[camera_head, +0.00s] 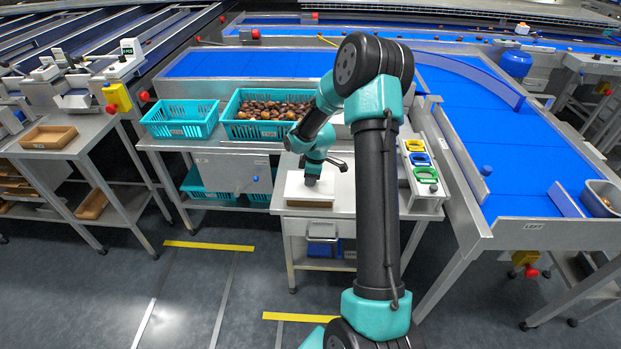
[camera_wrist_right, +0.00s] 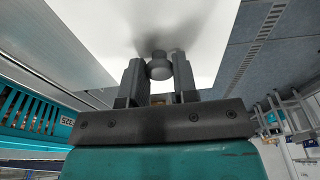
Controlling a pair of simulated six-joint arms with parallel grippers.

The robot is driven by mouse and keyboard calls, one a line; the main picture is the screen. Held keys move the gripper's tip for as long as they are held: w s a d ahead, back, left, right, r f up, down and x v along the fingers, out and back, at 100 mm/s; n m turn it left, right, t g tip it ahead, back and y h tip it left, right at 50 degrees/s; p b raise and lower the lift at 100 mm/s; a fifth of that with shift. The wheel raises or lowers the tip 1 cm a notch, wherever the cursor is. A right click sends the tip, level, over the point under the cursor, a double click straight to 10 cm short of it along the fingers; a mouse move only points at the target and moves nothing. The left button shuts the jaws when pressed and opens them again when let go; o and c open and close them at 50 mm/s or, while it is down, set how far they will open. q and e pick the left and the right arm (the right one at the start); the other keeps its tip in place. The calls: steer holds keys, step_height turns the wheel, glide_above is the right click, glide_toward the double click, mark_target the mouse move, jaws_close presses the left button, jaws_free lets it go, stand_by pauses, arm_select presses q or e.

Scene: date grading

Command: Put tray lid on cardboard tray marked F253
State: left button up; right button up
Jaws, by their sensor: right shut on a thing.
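The lid also fills the upper middle of the right wrist view (camera_wrist_right: 150,22). My right gripper (camera_head: 312,180) is over the lid's middle. In the right wrist view its fingers (camera_wrist_right: 159,78) are shut on the lid's grey knob (camera_wrist_right: 159,66). I cannot read a mark on the tray. Whether the lid is fully seated on the tray cannot be told. My left gripper is not in view.
A teal crate of dates (camera_head: 240,130) and an empty teal crate (camera_head: 180,133) stand at the left. Yellow, blue and green items (camera_head: 419,158) sit in a holder on the right. Another cardboard tray (camera_head: 48,148) is on the far-left bench. A blue conveyor (camera_head: 520,150) runs at the right.

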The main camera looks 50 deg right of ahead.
steer(key=shift+f, duration=0.65)
stand_by(0.8)
steer(key=o, duration=1.4)
steer(key=shift+c, duration=0.2)
steer(key=shift+r, duration=3.55)
